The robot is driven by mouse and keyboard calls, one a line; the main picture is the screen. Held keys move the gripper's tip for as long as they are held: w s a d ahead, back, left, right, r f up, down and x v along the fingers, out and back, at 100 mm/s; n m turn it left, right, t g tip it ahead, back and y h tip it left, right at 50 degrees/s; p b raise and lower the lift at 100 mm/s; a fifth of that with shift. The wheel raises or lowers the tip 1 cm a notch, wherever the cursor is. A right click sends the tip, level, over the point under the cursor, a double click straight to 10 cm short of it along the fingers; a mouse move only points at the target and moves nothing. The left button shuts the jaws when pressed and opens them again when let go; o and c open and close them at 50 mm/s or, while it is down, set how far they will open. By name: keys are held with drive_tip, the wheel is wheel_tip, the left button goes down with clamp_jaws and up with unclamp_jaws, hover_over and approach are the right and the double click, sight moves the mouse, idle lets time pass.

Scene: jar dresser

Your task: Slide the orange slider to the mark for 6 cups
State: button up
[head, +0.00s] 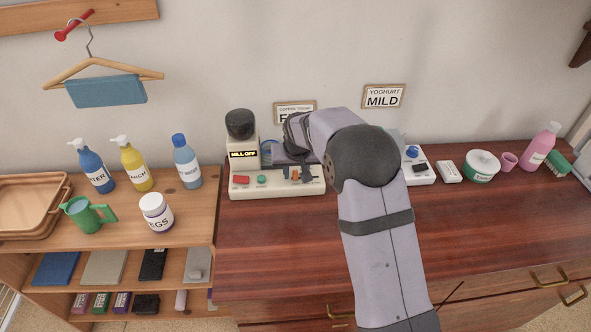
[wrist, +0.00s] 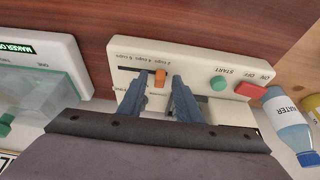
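The orange slider (wrist: 160,78) sits on the white panel of the coffee machine (head: 270,192). In the wrist view the cup labels appear upside down, with 6 cups at the left end and 2 cups at the right. The slider is nearest the 2 cups end. My gripper (wrist: 157,84) is open, with one finger on each side of the slider and gaps visible between them. In the head view the slider (head: 295,175) is small and partly covered by my gripper (head: 301,172).
A green button (wrist: 218,84) and a red button (wrist: 250,90) are on the same panel. A second white machine (wrist: 45,70) stands beside it. A blue bottle (head: 186,162) stands on the shelf at left. The dresser top in front is clear.

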sight(316, 176)
clamp_jaws()
drive_tip(key=d, duration=0.6)
drive_tip(key=shift+d+b, duration=0.25)
drive_tip(key=shift+b, duration=0.1)
unclamp_jaws()
drive_tip(key=shift+d, duration=0.1)
drive_tip(key=b+v, duration=0.2)
drive_tip(key=v, duration=0.5)
drive_tip(key=shift+r+b, duration=0.15)
drive_tip(key=shift+b, duration=0.15)
drive_tip(key=shift+s, duration=0.1)
drive_tip(key=s+f+g, duration=0.1)
drive_tip(key=s+f, duration=0.1)
drive_tip(key=s, duration=0.8)
drive_tip(key=s+d+f+g, duration=0.1)
drive_tip(key=s+f+g, duration=0.1)
drive_tip(key=s, duration=0.9)
drive_tip(key=s+d+f+g, duration=0.1)
drive_tip(key=s+f, duration=0.3)
drive_tip(key=s, duration=0.7)
drive_tip(key=shift+s, duration=0.25)
